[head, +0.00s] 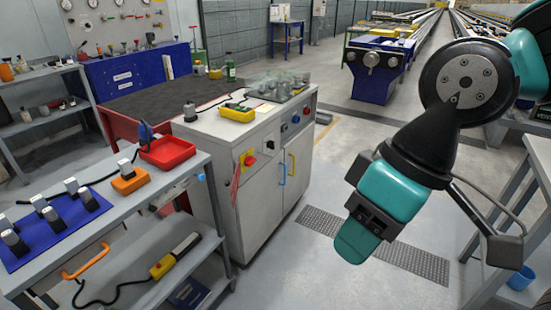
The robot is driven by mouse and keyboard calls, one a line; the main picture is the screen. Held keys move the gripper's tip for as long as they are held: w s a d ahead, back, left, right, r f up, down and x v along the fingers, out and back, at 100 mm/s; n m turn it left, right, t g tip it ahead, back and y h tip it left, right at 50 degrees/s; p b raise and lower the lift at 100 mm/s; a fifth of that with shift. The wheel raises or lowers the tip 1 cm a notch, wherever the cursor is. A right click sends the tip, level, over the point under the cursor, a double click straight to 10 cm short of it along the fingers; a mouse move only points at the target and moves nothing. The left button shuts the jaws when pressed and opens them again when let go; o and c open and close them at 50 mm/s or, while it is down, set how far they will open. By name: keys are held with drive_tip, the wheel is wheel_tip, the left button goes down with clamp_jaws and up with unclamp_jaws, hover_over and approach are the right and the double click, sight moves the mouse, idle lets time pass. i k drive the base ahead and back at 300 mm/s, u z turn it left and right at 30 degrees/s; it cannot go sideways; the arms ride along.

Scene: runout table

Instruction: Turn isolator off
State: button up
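The isolator (248,159) is a small red rotary knob on a yellow plate. It is on the left-hand face of the pale grey cabinet (231,200), near its upper right edge. The knob's exact angle is too small to read. My arm comes in from the right of the head view, black and teal. What looks like my gripper (357,236), with a teal end, hangs over open floor to the right of the cabinet, well apart from the isolator. Whether its fingers are open or shut does not show.
A grey trolley (150,190) with a red tray (167,152) and an orange tray stands left of the cabinet. Yellow and blue handles are on the cabinet doors. Another bench (538,160) stands at the right edge. Floor between cabinet and bench is clear around a grating (415,262).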

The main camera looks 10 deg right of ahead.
sight(249, 161)
drive_tip(key=z, duration=0.3)
drive_tip(key=i, duration=1.05)
drive_tip(key=u, duration=0.15)
